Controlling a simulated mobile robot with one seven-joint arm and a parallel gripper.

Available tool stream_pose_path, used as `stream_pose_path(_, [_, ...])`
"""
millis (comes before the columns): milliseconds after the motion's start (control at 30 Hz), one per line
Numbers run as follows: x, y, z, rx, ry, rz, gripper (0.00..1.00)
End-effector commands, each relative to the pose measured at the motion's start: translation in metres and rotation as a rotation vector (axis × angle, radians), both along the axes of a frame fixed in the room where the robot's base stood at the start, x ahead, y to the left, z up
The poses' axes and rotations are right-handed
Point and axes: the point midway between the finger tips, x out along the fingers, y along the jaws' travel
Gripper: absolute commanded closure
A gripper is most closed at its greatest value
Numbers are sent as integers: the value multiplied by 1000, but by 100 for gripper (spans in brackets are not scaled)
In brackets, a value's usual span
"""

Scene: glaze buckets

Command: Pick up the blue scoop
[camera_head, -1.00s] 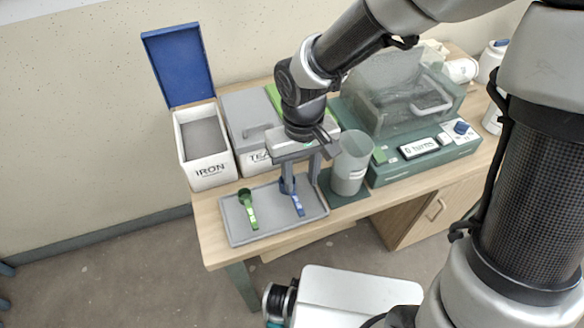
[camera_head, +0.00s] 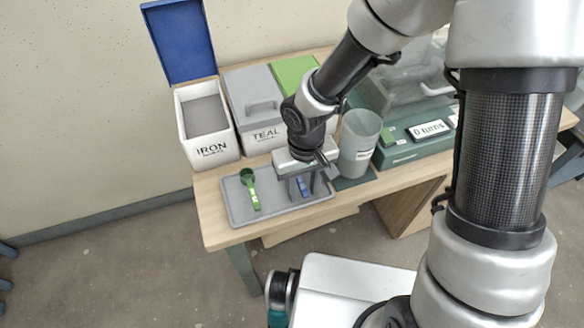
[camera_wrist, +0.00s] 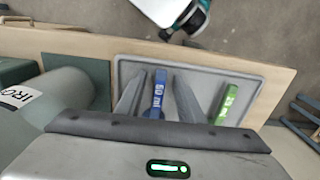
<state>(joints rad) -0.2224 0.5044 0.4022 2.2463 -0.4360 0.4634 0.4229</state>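The blue scoop (camera_head: 303,185) lies on the right part of the grey tray (camera_head: 238,209). In the head view my gripper partly hides it. My gripper (camera_head: 304,191) is low over the tray, above the scoop. In the wrist view the blue scoop's handle (camera_wrist: 158,92), marked 50 ml, shows between the two grey fingers of my gripper (camera_wrist: 158,98). A gap shows on each side of the handle, so the gripper is open and empty.
A green scoop (camera_head: 250,187) lies on the tray left of my gripper. A translucent bucket (camera_head: 359,145) stands close on the right. The open IRON bin (camera_head: 210,148) and the closed TEAL bin (camera_head: 263,134) stand behind the tray.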

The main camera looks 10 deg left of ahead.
Motion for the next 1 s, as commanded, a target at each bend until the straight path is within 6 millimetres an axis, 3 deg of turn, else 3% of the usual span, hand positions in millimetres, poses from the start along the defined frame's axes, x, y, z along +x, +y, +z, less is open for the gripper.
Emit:
stream_pose_path(133, [0, 0, 1, 0, 0, 0, 69])
stream_pose_path(333, [0, 0, 1, 0, 0, -1, 100])
stream_pose_path(667, [1, 0, 6, 1, -2, -2, 100])
stream_pose_path(1000, [2, 0, 69, 1, -6, -3, 100])
